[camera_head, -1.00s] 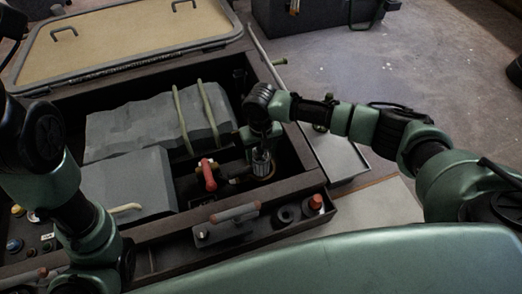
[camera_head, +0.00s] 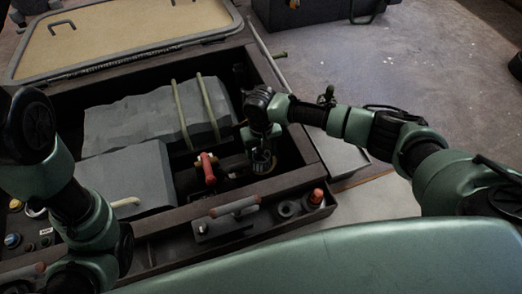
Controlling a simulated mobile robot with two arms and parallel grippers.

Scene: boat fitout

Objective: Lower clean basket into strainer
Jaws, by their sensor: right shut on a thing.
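My right gripper (camera_head: 258,143) points down into the right part of the open locker and is shut on the clean basket (camera_head: 262,156). The basket is a small metallic cylinder, and little of it shows below the fingers. It is at the round opening of the strainer (camera_head: 268,168), low in the locker. The basket appears to be at least partly inside the strainer, but how deep I cannot tell. A red-handled valve (camera_head: 208,168) stands just left of it. My left arm is at the left side, and its gripper is not in view.
Grey blocks (camera_head: 130,177) with pale straps fill the locker's left side. A front ledge holds a grey-handled tool (camera_head: 232,211), a dark ring (camera_head: 287,209) and an orange-topped item (camera_head: 316,197). The hatch lid (camera_head: 130,38) lies open behind. A grey surface (camera_head: 340,160) is at right.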

